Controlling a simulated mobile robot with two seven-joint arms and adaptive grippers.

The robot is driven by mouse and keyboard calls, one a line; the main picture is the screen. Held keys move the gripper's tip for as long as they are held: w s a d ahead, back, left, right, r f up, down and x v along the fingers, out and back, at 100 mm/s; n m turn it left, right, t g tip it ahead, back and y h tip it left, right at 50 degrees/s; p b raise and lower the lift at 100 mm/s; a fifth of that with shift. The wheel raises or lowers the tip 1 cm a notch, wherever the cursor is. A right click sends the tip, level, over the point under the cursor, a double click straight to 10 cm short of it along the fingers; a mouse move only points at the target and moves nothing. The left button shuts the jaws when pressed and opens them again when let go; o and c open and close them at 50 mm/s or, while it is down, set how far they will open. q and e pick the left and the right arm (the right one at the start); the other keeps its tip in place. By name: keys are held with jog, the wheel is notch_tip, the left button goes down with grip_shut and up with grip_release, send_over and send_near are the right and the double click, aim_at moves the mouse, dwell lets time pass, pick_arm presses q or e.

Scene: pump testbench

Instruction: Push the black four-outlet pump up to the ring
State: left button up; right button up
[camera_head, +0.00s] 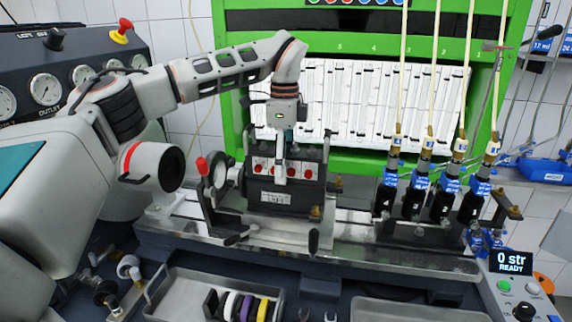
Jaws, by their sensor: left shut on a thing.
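The black four-outlet pump (284,201) stands upright on the metal rail bed of the bench, with a row of red outlets on its front face. A dark ring (218,171) stands just left of it on the clamp with a red-tipped lever (202,166). A pale round part shows between ring and pump; I cannot tell whether they touch. My left gripper (281,168) comes down from above and is shut on the pump at its upper middle. Its light finger shows against the front face, and the far finger is hidden. My right gripper is not in view.
Several black injectors (411,203) with hoses stand upright right of the pump. A tray (183,281) with coloured rings lies in front. A display box (511,262) stands at the front right. The bed between pump and injectors is partly clear.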

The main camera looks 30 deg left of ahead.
aim_at(258, 162)
pick_arm(q)
jog(key=shift+s+a+f, duration=0.1)
jog(key=shift+s+a, duration=0.1)
jog(key=shift+a, duration=0.35)
jog(key=shift+s+a, duration=0.2)
jog(key=shift+a, duration=0.45)
jog(key=shift+s+a, duration=0.1)
jog(key=shift+a, duration=1.15)
jog(key=shift+s+a, duration=0.3)
jog(key=shift+a, duration=0.55)
